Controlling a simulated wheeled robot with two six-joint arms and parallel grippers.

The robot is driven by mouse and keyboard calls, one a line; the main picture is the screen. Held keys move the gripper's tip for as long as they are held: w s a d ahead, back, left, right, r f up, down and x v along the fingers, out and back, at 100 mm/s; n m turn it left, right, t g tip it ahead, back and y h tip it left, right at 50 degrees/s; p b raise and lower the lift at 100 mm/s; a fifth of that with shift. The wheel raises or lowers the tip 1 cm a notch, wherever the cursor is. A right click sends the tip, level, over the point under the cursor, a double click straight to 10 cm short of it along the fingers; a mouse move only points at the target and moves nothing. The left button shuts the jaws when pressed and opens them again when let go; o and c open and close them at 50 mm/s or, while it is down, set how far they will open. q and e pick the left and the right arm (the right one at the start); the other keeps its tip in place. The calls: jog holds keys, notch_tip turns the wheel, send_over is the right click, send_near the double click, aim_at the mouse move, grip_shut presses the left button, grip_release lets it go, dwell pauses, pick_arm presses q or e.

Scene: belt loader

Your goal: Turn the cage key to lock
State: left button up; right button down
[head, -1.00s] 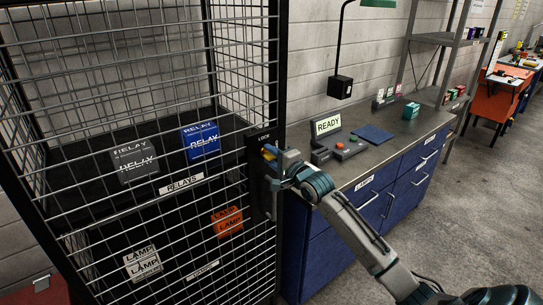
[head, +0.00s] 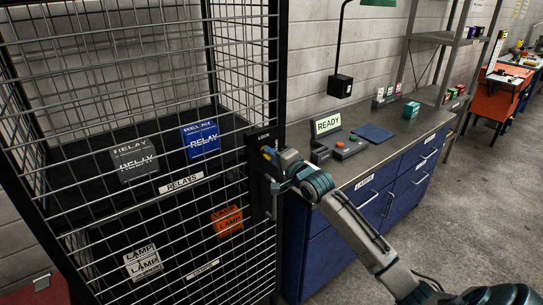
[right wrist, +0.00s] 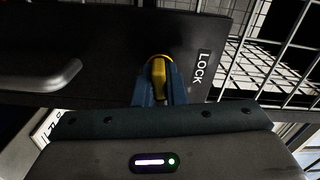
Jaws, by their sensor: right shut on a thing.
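The wire-mesh cage (head: 185,250) fills the left of the head view. Its black lock plate (head: 262,200) is on the right edge of the door and has a LOCK label (head: 263,137); the label also shows in the right wrist view (right wrist: 200,68), running sideways. The yellow key (right wrist: 158,74) stands in the plate beside this label. My right gripper (head: 269,154) is shut on the key; its blue fingers (right wrist: 157,88) sit on either side of it in the right wrist view. My left gripper is out of view.
Relay boxes (head: 201,139) and lamp boxes (head: 142,263) stand on the cage shelves behind mesh. A blue-drawered bench (head: 385,150) with a READY display (head: 328,123) is right of the cage. A dark door handle (right wrist: 40,82) is near my right gripper.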

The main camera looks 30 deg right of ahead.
jog(key=n, duration=0.3)
jog(key=shift+n, duration=0.3)
jog(key=n+b, duration=0.1)
jog(key=n, duration=0.2)
jog(key=shift+f+n, duration=0.1)
jog(key=shift+n, duration=0.2)
jog(key=n+b, duration=0.2)
jog(key=n, duration=0.2)
jog(key=shift+n, duration=0.3)
jog(key=shift+n+b, duration=0.7)
jog(key=shift+n, duration=1.5)
jog(key=c, duration=1.5)
grip_release()
